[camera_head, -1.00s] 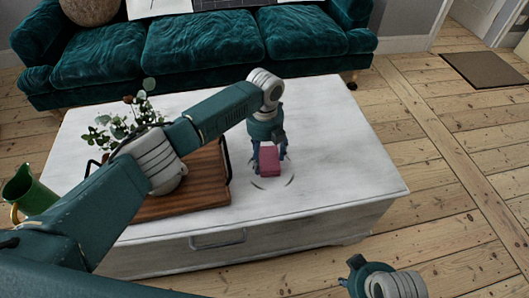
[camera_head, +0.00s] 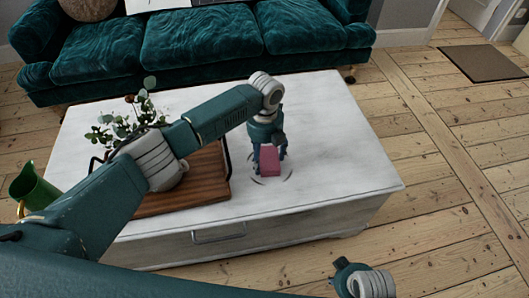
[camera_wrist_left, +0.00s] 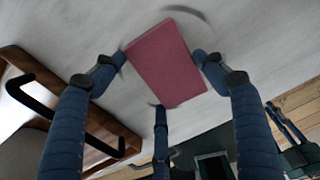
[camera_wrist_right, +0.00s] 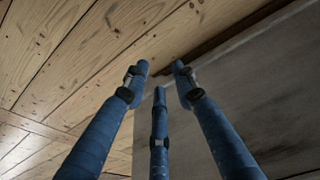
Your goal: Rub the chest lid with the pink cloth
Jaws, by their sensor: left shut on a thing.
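The pink cloth (camera_head: 270,161) is a folded, block-like pad at the right-centre of the pale chest lid (camera_head: 325,130). My left gripper (camera_head: 269,156) points down and is shut on it. In the left wrist view, the cloth (camera_wrist_left: 166,65) lies between the fingers, close over the lid; whether it touches cannot be told. Dark curved marks (camera_head: 288,177) show on the lid beside the cloth. My right gripper (camera_head: 345,272) is low in front of the chest, off the lid. Its fingers (camera_wrist_right: 160,75) are apart and empty in the right wrist view.
A wooden tray (camera_head: 190,198) with dark handles stands left of the cloth, with a leafy plant (camera_head: 125,125) near it. A green jug (camera_head: 35,187) is at the far left. A teal sofa (camera_head: 200,45) stands behind. The lid's right side is clear.

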